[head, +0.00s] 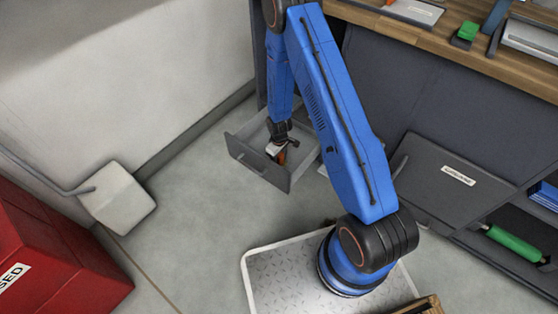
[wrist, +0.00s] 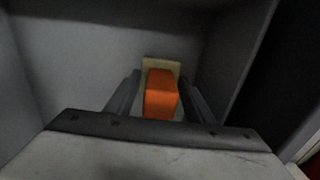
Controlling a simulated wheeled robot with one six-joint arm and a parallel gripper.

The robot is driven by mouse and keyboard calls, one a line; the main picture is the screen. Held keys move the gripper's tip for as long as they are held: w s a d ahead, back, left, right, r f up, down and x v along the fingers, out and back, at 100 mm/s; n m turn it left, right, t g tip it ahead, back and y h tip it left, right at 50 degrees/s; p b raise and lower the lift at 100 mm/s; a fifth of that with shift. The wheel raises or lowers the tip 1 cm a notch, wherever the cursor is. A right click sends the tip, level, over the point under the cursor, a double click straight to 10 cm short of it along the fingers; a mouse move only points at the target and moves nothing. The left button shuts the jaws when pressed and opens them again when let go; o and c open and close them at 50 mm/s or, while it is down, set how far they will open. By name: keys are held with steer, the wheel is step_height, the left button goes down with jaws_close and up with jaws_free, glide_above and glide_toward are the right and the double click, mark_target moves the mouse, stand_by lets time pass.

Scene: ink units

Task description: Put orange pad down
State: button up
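The orange pad (wrist: 161,95) is a small orange block with a tan part at its far end. In the wrist view it sits between the two fingers of my gripper (wrist: 161,78), which reach close along both its sides and look shut on it. In the head view my gripper (head: 279,149) points down inside an open grey drawer (head: 243,153), with a bit of orange showing at its tip. The drawer's walls surround the pad in the wrist view. Whether the pad touches the drawer floor I cannot tell.
The drawer's front panel and side walls stand close around my gripper. A wooden worktop (head: 465,60) with several items is above right. A red box (head: 50,250) and a pale block on a rod (head: 118,200) are at left. The floor between is clear.

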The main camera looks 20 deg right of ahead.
step_height(320, 180, up, 13)
steer(key=shift+f, duration=0.1)
steer(key=s+d+r+m+t, duration=0.1)
steer(key=s+r, duration=0.2)
steer(key=r, duration=0.7)
steer(key=s+d+r+m, duration=0.1)
steer(key=s+r, duration=0.1)
steer(key=r, duration=0.8)
steer(key=s+d+r+m+t, duration=0.1)
steer(key=s+d+r, duration=0.15)
steer(key=r, duration=0.75)
steer(key=s+r+m+t, duration=0.1)
steer(key=s+r, duration=0.4)
steer(key=s, duration=0.3)
steer(key=s+d+r+m+t, duration=0.1)
steer(key=s+r, duration=0.5)
steer(key=s, duration=0.3)
steer(key=s+d+r+m, duration=0.1)
steer(key=s+r+m, duration=0.1)
steer(key=s+r, duration=0.3)
steer(key=s, duration=0.3)
steer(key=shift+s+d+r+t, duration=0.2)
steer(key=shift+s+t, duration=0.2)
steer(key=shift+o, duration=0.6)
steer(key=shift+w, duration=0.1)
